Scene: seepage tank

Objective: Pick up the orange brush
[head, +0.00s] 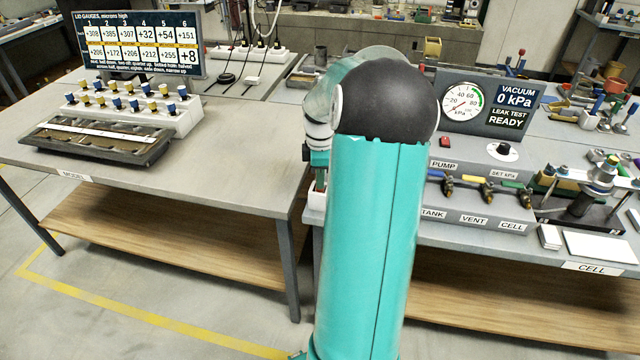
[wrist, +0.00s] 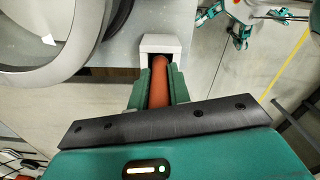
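The orange brush (wrist: 159,90) shows in the wrist view as an orange-brown round handle. Its far end runs into a pale grey square holder (wrist: 160,45). The two green fingers of my gripper (wrist: 160,84) lie on either side of the handle, and I see no clear gap between them and it. In the head view my arm hides most of my gripper and the brush. A white holder (head: 317,200) shows at the bench's left edge, just left of my arm.
The right bench carries a pump panel (head: 485,165), a pressure gauge (head: 463,101), valves and a cell fixture (head: 585,190). The left table (head: 230,185) holds a gauge board (head: 137,45) and a dark tray (head: 100,138). The left table's front right is clear.

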